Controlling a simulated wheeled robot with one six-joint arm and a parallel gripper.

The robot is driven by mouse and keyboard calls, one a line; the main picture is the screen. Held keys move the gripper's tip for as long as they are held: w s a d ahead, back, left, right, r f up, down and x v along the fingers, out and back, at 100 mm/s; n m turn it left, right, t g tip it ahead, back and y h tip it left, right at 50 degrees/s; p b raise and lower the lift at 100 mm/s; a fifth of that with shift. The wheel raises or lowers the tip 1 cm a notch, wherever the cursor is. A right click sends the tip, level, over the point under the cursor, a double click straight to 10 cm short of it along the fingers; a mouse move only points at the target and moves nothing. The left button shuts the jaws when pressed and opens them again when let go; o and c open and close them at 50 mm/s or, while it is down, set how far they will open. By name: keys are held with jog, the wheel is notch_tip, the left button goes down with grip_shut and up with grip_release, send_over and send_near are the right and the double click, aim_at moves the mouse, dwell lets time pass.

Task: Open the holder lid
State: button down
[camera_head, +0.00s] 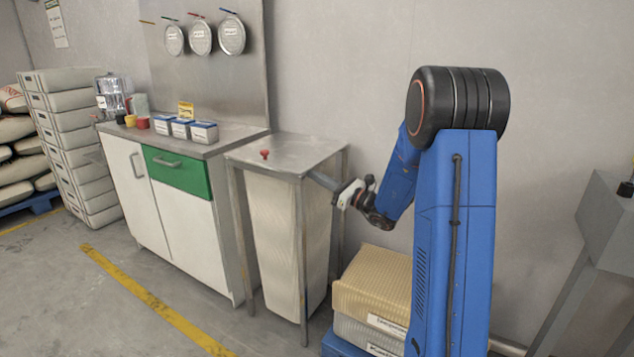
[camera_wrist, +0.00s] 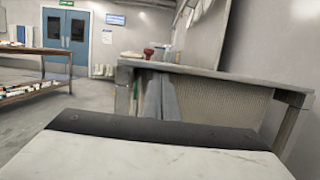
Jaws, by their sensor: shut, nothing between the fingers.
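The holder is a metal frame stand with a pale ribbed bag (camera_head: 285,235) hanging in it. Its flat grey metal lid (camera_head: 310,153) lies level on top, with a red knob (camera_head: 265,153) near the left front corner. The knob also shows in the wrist view (camera_wrist: 148,53), above the lid's edge (camera_wrist: 215,72). My gripper (camera_head: 313,177) is shut and empty at the right side of the holder. Its grey fingers (camera_wrist: 160,92) point at the holder just below the lid's edge. I cannot tell whether they touch it.
Left of the holder stands a counter (camera_head: 185,142) with a green drawer (camera_head: 178,170) and small boxes on top. A grey wall stands behind. The floor in front is clear.

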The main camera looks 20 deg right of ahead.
dwell(0.3)
jog(key=w+d+r+m+t+h, duration=0.1)
jog(key=w+d+r+m+h, duration=0.3)
jog(key=r, duration=0.6)
jog(key=d+r+m+y, duration=0.1)
jog(key=r+m, duration=0.6)
jog(key=r, duration=0.4)
jog(key=w+d+r+m, duration=0.2)
jog(key=w+d+r, duration=0.3)
jog(key=d, duration=0.2)
jog(key=w+d+r+m+h, duration=0.1)
jog(key=w+d+r+m, duration=0.1)
jog(key=w+d+r, duration=0.3)
jog(key=shift+d+r, duration=0.25)
jog(key=shift+d, duration=1)
jog(key=shift+w, duration=0.1)
jog(key=shift+a, duration=0.1)
